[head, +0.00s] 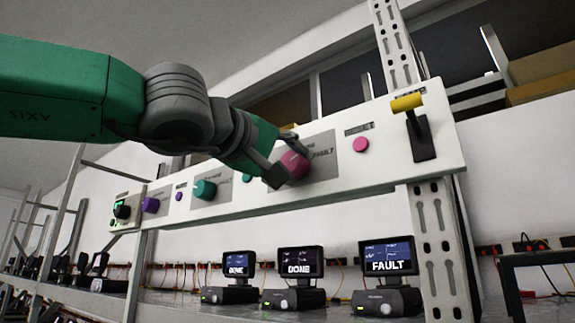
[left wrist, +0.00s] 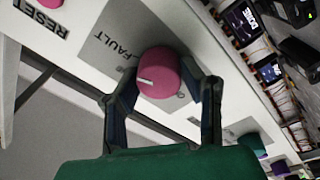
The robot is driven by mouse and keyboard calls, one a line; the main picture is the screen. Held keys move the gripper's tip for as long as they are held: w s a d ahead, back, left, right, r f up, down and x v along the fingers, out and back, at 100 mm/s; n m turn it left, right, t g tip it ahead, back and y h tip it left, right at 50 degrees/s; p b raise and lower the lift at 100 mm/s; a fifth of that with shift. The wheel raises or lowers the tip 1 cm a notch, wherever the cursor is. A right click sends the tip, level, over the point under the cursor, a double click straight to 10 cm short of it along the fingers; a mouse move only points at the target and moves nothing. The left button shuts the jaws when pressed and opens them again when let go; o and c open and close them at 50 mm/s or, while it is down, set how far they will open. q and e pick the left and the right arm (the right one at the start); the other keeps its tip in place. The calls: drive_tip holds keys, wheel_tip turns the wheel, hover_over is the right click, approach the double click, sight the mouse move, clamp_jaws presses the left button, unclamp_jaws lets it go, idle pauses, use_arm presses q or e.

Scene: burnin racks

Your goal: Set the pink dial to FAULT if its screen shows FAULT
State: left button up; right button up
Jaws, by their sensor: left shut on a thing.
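The pink dial (head: 296,165) is on the white panel, on a grey plate with a FAULT label to its right. My left gripper (head: 283,160) reaches it from the left, with its fingers around the dial. In the left wrist view the pink dial (left wrist: 164,68) sits between the two fingers, and my left gripper (left wrist: 168,84) is shut on it. A white mark on the dial's face points left in that view; the FAULT label is at the upper left. Below the panel, the right screen (head: 387,254) reads FAULT; the middle screen (head: 300,261) reads DONE. My right gripper is not in view.
The white panel (head: 250,205) also carries a teal dial (head: 205,189), a purple dial (head: 151,204), a pink button (head: 361,145) and a yellow-handled lever (head: 408,104). The left screen (head: 239,264) reads DONE. The panel front below my gripper is clear.

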use_arm(q)
drive_tip(key=shift+d+f, duration=0.25)
drive_tip(key=shift+f, duration=0.25)
drive_tip(key=o, duration=1)
drive_tip(key=shift+o, duration=0.7)
drive_tip(key=shift+w+r, duration=0.1)
drive_tip(key=shift+r, duration=0.05)
drive_tip(key=v, duration=1.2)
drive_tip(key=shift+d, duration=0.2)
